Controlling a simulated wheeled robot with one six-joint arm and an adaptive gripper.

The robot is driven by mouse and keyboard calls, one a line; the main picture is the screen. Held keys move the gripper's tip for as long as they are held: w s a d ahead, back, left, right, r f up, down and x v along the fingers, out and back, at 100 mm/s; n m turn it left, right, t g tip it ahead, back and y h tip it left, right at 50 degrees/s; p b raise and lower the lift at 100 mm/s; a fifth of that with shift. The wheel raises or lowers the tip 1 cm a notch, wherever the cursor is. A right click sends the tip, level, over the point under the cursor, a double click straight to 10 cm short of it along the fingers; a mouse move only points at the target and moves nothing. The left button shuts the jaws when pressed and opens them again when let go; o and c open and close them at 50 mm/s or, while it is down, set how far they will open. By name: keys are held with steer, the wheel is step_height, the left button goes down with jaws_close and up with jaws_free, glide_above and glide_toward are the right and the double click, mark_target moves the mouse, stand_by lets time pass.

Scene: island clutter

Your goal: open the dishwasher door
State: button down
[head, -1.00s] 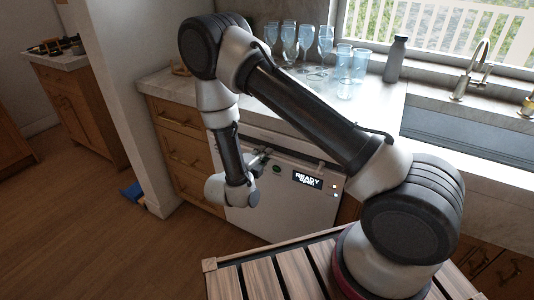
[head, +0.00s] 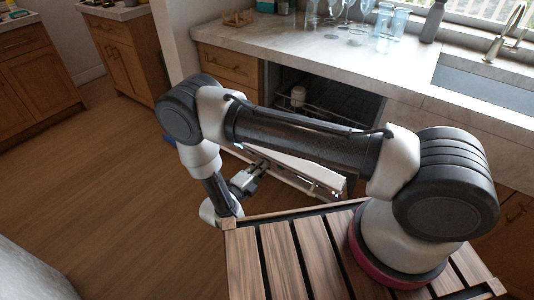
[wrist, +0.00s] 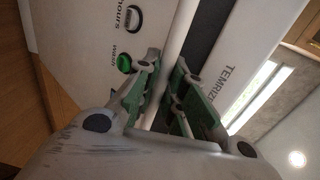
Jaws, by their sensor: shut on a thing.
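The dishwasher door (head: 300,168) is tipped down and outward from the counter front, and the dark interior (head: 325,98) with its rack shows behind it. My gripper (head: 262,167) is at the door's outer edge in the head view. In the wrist view my gripper (wrist: 167,85) is shut on the pale door handle (wrist: 183,40), with a green-lined finger on either side of the bar. The door's front panel (wrist: 85,40) with a green button and a dial lies beside the fingers. My arm hides part of the door in the head view.
A white cup-like item (head: 298,97) sits in the rack. Glasses (head: 385,22) and a grey bottle (head: 433,20) stand on the counter (head: 300,42), left of the sink (head: 480,85). Wooden drawers (head: 226,66) are left of the opening. The floor (head: 110,190) at left is clear.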

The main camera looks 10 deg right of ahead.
steer(key=shift+s+a+f, duration=0.7)
steer(key=shift+a+f, duration=0.25)
steer(key=shift+f, duration=0.1)
steer(key=c, duration=1.5)
jaws_free()
steer(key=shift+w, duration=0.1)
steer(key=v, duration=1.2)
steer(key=shift+r, duration=0.1)
steer(key=shift+c, duration=0.3)
